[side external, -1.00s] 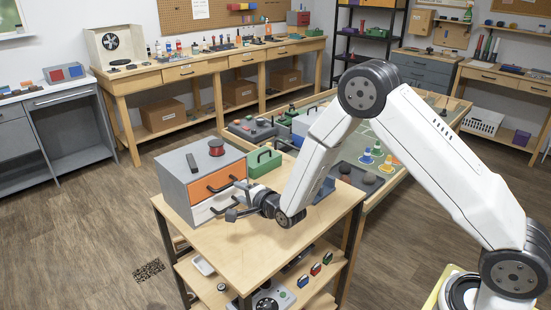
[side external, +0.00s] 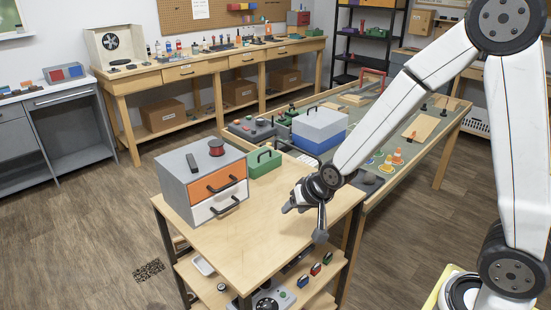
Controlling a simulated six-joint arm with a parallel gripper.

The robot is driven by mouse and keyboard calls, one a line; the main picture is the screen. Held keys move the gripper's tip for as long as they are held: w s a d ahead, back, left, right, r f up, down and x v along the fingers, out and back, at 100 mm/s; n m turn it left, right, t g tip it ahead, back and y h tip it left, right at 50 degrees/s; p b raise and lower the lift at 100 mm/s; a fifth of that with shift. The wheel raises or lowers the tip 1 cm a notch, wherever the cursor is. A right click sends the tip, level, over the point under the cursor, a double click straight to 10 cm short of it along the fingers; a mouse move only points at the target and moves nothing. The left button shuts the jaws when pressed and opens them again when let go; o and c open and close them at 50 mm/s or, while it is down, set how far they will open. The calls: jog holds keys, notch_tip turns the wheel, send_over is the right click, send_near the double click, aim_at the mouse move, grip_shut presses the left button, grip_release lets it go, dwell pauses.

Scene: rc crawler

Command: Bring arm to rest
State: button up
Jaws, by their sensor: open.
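My gripper (side external: 303,215) hangs above the right part of the small wooden table (side external: 245,246), near its right edge. Its fingers are spread and nothing shows between them. My white arm (side external: 378,118) reaches down to it from the upper right. The grey drawer cabinet (side external: 170,187) stands on the left of the same table, clear of my gripper. Its orange drawer (side external: 217,181) and white drawer (side external: 220,203) both look closed.
Behind is a long low table with a blue-and-white box (side external: 319,128) and small cones (side external: 397,156). The small table's front is clear.

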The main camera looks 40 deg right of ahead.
jog(key=s+d+r+n+g, duration=0.1)
jog(key=s+n+g, duration=0.3)
jog(key=s, duration=0.8)
jog(key=shift+d+n, duration=0.15)
jog(key=shift+n, duration=0.75)
